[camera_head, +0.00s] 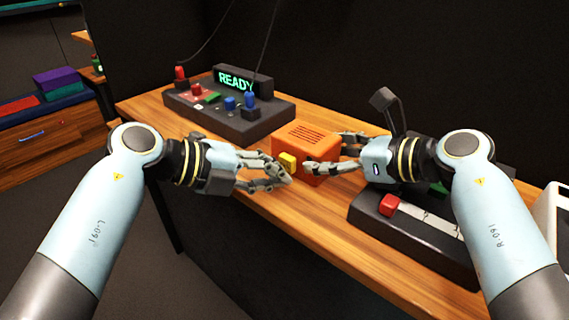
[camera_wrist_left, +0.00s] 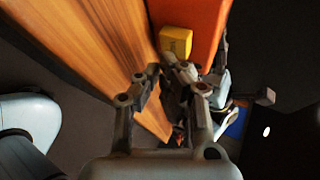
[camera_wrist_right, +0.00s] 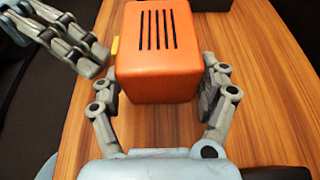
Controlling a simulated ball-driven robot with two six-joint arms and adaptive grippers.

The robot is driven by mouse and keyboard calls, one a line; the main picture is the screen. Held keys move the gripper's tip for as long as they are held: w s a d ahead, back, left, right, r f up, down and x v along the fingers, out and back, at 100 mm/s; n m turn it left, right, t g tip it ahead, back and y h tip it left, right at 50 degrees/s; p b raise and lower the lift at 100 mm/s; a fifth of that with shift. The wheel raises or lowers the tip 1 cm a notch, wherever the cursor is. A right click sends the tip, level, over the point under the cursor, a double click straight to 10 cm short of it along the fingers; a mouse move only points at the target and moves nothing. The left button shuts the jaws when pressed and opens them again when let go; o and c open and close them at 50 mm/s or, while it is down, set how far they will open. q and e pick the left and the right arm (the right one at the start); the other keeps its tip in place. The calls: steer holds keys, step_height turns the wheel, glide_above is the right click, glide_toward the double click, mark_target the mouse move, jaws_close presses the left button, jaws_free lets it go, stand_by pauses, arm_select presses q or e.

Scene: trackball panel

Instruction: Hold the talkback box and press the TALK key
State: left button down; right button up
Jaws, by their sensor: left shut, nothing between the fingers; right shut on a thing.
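The talkback box (camera_head: 304,146) is an orange box with dark slots on its top, on the wooden table. It also shows in the right wrist view (camera_wrist_right: 158,60) and in part in the left wrist view (camera_wrist_left: 203,25). The yellow TALK key (camera_head: 288,161) sticks out of its left side; it shows in the left wrist view (camera_wrist_left: 176,41) too. My right gripper (camera_head: 325,160) is shut on the box, with a finger on either side in the right wrist view (camera_wrist_right: 160,95). My left gripper (camera_head: 286,174) is shut and empty, close beside the key; contact cannot be told.
A dark panel (camera_head: 240,121) with a green READY display (camera_head: 237,82), coloured buttons and plugs stands behind at the left. A dark console (camera_head: 415,240) with a red knob (camera_head: 389,205) lies at the right under my right arm. Bare table shows in front of the box.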

arm_select(q)
steer(key=shift+w+d, duration=0.4)
steer(key=shift+w, duration=0.15)
stand_by(1.0)
steer(key=shift+s+a, duration=0.55)
steer(key=shift+s, duration=0.2)
steer(key=shift+s+a, duration=0.75)
steer(key=shift+s, duration=0.3)
steer(key=shift+s+a, duration=0.7)
steer(key=shift+s, duration=0.3)
steer(key=s+a+r, duration=0.3)
steer(key=a+r, duration=0.3)
steer(key=shift+s+a+r, duration=0.15)
steer(key=shift+r, duration=0.25)
